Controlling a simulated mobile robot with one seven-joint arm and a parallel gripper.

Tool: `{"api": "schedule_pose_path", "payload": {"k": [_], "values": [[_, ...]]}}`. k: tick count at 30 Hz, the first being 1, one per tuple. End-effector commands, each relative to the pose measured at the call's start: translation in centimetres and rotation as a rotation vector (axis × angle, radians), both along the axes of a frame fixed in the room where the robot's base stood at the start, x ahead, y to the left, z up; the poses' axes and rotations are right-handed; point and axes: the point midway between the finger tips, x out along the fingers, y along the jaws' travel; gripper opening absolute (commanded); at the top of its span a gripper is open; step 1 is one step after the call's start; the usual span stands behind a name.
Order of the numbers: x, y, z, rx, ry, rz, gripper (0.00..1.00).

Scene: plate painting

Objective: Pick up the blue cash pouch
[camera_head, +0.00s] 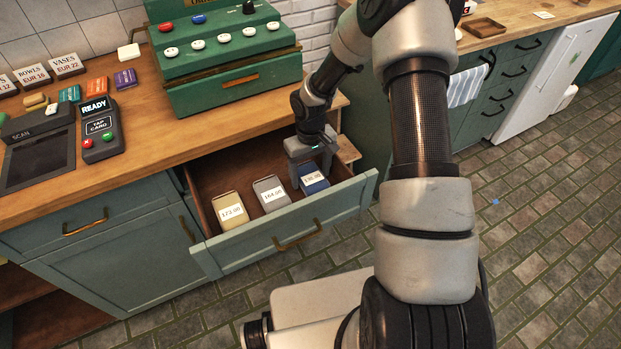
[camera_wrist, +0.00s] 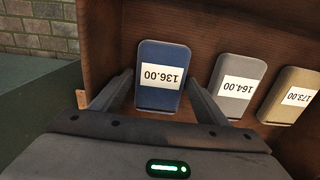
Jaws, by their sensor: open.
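The blue cash pouch (camera_head: 314,181) lies at the right end of the open drawer, with a white label reading 136.00. In the wrist view the blue pouch (camera_wrist: 160,98) sits between the two fingers of my gripper (camera_wrist: 157,92), one finger on each side. My gripper (camera_head: 309,175) reaches down into the drawer at the pouch and is open. I cannot tell whether either finger touches the pouch.
A grey pouch (camera_head: 270,194) marked 164.00 and a cream pouch (camera_head: 229,210) marked 173.00 lie left of the blue one. The drawer front (camera_head: 290,235) and wooden side walls enclose them. A green cash register (camera_head: 228,75) stands on the counter above.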

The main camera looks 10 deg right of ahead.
Motion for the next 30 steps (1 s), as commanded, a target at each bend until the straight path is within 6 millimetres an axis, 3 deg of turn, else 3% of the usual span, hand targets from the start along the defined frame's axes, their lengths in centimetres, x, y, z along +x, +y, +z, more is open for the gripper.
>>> {"api": "schedule_pose_path", "payload": {"k": [2,8,17,30], "values": [[0.0,0.0,0.0,0.000,0.000,0.000,0.65],[0.0,0.0,0.0,0.000,0.000,0.000,0.31],[0.1,0.0,0.7,0.000,-0.001,0.000,0.30],[0.1,-0.1,8.7,-0.001,-0.003,-0.002,0.30]]}}
